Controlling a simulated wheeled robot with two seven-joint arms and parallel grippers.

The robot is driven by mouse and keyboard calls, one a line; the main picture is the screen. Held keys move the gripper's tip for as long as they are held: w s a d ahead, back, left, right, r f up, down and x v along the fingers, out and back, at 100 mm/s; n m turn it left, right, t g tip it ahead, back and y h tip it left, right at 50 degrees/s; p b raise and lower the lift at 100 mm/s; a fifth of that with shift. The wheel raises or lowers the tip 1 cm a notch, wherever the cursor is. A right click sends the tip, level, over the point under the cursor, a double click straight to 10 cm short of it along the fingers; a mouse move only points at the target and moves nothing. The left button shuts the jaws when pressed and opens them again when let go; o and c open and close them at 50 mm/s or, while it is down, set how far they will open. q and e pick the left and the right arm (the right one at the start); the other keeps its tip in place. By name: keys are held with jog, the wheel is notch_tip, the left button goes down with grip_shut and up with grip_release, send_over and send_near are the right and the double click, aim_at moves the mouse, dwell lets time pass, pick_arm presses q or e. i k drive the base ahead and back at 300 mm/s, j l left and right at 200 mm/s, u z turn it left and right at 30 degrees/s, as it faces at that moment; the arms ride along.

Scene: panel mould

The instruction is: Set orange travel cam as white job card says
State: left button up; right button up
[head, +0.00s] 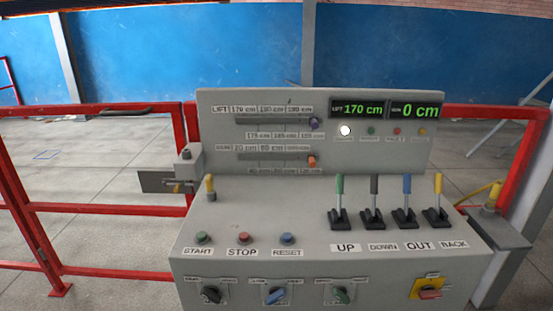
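The orange travel cam (311,161) sits near the right end of the lower slotted rail (270,156) on the upright back panel. Small labels run above and below this rail; 20 cm and 60 cm read above it at the left, while those near the cam are too small to read surely. A purple-blue cam (315,123) sits near the right end of the upper rail, marked LIFT. I cannot make out a white job card in this view. Neither gripper is in view.
The grey console (330,262) has several levers (374,203) marked UP, DOWN, OUT and BACK, plus push buttons (244,238) and rotary switches. Green displays (362,109) read 170 cm and 0 cm. A white lamp (345,130) is lit. Red railings (100,209) stand behind.

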aim_at(310, 158)
jog(key=i+j+z, duration=0.25)
jog(key=i+j, duration=0.2)
jog(key=j, duration=0.25)
jog(key=i+j+z, duration=0.1)
jog(key=i+j, duration=0.2)
jog(key=i, duration=0.05)
